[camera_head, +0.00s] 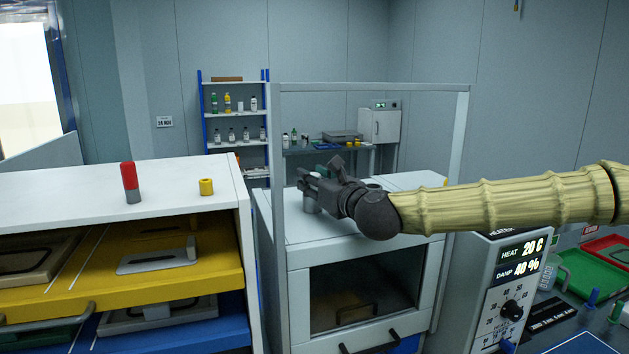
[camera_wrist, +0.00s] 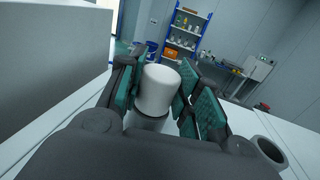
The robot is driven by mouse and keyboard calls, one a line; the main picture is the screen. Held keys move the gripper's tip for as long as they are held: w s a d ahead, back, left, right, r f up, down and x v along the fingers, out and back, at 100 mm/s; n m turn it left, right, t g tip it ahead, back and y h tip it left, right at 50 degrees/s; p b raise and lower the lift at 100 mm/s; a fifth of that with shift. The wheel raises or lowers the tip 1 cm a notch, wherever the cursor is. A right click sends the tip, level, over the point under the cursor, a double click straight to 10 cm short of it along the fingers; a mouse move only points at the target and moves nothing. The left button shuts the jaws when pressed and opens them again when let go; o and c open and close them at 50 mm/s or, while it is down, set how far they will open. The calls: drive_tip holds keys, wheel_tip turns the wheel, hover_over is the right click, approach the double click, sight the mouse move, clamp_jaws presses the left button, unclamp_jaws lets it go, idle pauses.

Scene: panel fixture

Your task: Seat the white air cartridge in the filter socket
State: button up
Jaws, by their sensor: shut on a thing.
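The white air cartridge (camera_wrist: 158,88) is a plain white cylinder, roughly upright, between the green-padded fingers of my gripper (camera_wrist: 160,94) in the wrist view. In the head view, my gripper (camera_head: 312,181) is over the white cabinet top, with part of the cartridge (camera_head: 313,204) showing below the fingers. A grey rim shows just under the cartridge; I cannot tell whether it is the cartridge's base or a socket. A hollow grey round fitting (camera_wrist: 269,152) stands at the right of the wrist view. I cannot tell whether it is the filter socket.
A pale frame (camera_head: 279,160) rises around the white cabinet (camera_head: 290,252). A heater control box (camera_head: 500,285) stands at right.

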drive_tip(key=shift+f, duration=0.2)
drive_tip(key=o, duration=1.2)
